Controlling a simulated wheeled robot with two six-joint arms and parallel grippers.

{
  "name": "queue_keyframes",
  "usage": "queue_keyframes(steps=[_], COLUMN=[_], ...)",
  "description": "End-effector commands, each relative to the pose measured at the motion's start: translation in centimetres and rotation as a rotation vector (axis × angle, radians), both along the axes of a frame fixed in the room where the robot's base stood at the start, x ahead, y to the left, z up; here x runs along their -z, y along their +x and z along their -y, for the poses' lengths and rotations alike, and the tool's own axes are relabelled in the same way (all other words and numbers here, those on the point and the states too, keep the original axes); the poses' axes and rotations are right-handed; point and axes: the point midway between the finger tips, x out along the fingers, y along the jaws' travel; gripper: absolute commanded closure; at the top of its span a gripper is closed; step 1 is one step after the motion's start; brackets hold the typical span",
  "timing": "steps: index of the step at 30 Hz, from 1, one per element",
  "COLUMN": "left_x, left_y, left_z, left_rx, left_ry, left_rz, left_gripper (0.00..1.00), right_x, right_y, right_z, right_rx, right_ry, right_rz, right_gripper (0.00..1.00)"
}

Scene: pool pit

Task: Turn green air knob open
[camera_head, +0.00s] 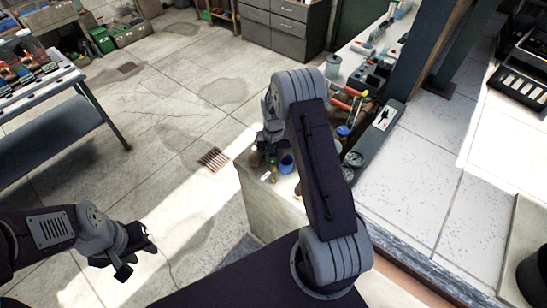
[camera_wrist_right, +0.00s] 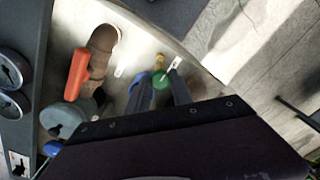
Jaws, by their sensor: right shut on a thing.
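The green air knob (camera_wrist_right: 160,79) shows in the right wrist view, at the tips of my right gripper (camera_wrist_right: 161,90). The two grey fingers lie on either side of the knob and are shut on it. A yellow fitting and a small white tag sit just beyond it. In the head view my right gripper (camera_head: 268,140) is at the left edge of the bench, partly behind its own arm, and I cannot make out the knob there. My left gripper (camera_head: 136,256) hangs over the floor at the lower left, empty, its fingers apart.
The bench (camera_head: 257,205) carries a blue cup (camera_head: 287,163), dials (camera_head: 354,159) and red-handled tools (camera_head: 345,100). In the right wrist view a red-orange handle (camera_wrist_right: 77,74) and a grey round part (camera_wrist_right: 62,120) lie left of the fingers. Open floor lies left of the bench.

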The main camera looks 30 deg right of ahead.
Motion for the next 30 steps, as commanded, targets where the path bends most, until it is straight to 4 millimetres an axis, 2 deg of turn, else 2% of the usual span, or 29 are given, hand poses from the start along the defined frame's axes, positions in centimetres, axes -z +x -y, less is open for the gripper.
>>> queue_keyframes(steps=[11, 30], left_x=[0.6, 2.4], left_y=[0.0, 0.0], left_z=[0.0, 0.0], left_rx=[0.0, 0.0], left_ry=[0.0, 0.0], left_rz=[0.0, 0.0], left_gripper=[0.64, 0.64], right_x=[0.1, 0.0], right_y=[0.1, 0.1], right_z=[0.0, 0.0], right_rx=[-0.116, -0.701], right_ry=[0.0, -0.001], right_rz=[0.003, 0.003], right_gripper=[1.0, 1.0])
